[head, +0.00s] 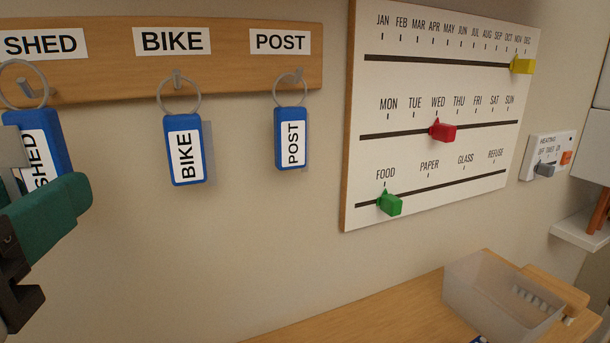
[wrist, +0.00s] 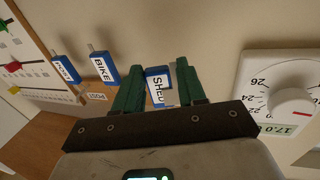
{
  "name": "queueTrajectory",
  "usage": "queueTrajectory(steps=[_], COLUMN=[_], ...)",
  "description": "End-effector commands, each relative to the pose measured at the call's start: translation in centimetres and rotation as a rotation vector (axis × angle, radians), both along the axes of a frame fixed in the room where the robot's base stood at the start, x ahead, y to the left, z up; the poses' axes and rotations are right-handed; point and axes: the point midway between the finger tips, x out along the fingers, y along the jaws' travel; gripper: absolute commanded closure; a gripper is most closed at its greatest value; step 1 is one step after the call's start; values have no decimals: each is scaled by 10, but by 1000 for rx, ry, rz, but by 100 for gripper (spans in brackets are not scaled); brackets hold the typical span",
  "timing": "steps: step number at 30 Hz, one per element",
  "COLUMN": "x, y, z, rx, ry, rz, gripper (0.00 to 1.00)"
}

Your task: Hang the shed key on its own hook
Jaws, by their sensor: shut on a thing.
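The shed key is a blue tag (head: 55,140) with a white SHED label and a metal ring, at the left edge of the head view. It also shows in the wrist view (wrist: 158,88), between the green fingers. My gripper (head: 45,178) is shut on this tag from below and covers its lower part; its fingers fill the middle of the wrist view (wrist: 158,68). The shed hook (head: 28,89) sits under the SHED label (head: 40,43) on the wooden board. The key's ring surrounds the hook in the picture; I cannot tell whether it is threaded over it.
The bike key (head: 186,150) and post key (head: 291,138) hang on their hooks to the right. A white slider board (head: 440,75) is further right. A clear bin (head: 490,300) stands on the wooden surface below. A round dial (wrist: 292,103) is at right in the wrist view.

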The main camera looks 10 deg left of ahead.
Motion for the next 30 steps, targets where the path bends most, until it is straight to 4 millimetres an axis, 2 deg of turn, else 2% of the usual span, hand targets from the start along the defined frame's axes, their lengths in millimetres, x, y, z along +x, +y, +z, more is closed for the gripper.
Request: queueTrajectory(steps=[15,30], x=[19,21], y=[11,13], z=[-9,-10], rx=[0,1], ry=[0,0], rz=[-1,0], gripper=[89,89])
